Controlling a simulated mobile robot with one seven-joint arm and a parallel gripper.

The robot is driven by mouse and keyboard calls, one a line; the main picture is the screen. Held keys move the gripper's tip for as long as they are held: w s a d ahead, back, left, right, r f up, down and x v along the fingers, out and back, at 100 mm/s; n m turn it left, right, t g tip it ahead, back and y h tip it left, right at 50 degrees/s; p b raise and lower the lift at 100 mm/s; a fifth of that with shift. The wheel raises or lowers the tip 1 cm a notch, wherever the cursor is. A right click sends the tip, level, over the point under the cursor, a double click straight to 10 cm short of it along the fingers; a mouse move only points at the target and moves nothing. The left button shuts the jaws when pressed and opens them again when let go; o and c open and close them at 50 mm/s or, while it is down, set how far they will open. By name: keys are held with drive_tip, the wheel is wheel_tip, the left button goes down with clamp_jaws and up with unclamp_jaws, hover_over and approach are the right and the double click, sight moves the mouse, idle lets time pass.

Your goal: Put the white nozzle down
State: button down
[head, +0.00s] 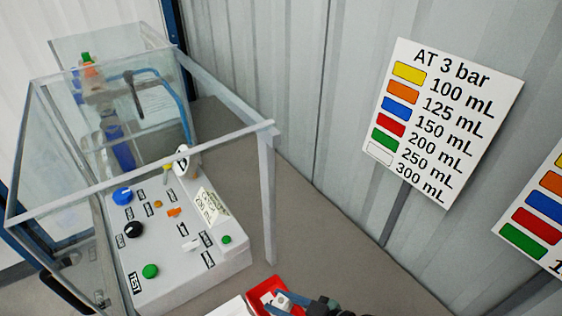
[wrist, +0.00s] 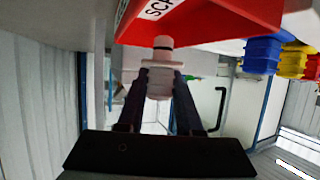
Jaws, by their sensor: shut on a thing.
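The white nozzle (wrist: 160,82) is between the two dark fingers of my gripper (wrist: 159,76) in the wrist view. The gripper is shut on its body, and its narrow tip with a dark ring points up in the picture, close to a red bin (wrist: 215,22). The bin carries a white label that is partly cut off. In the head view, the red bin (head: 257,296) is at the bottom edge, with a small white part at its opening. My gripper (head: 292,302) shows there only in part. I cannot tell whether the nozzle touches the bin.
Blue bins (wrist: 262,52), yellow bins (wrist: 293,60) and another red bin (wrist: 313,67) stand at the right in the wrist view. A clear-walled enclosure with a grey control panel (head: 180,275) stands left in the head view. Bare grey surface (head: 330,255) lies right of it.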

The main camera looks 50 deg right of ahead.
drive_tip(key=shift+f, duration=1.85)
drive_tip(key=c, duration=0.8)
unclamp_jaws()
drive_tip(key=shift+f, duration=0.1)
drive_tip(key=shift+c, duration=0.2)
drive_tip(key=shift+r, duration=0.2)
drive_tip(key=p+v, duration=0.1)
drive_tip(key=v, duration=1.1)
drive_tip(key=shift+p, duration=0.35)
drive_tip(key=shift+a, duration=0.1)
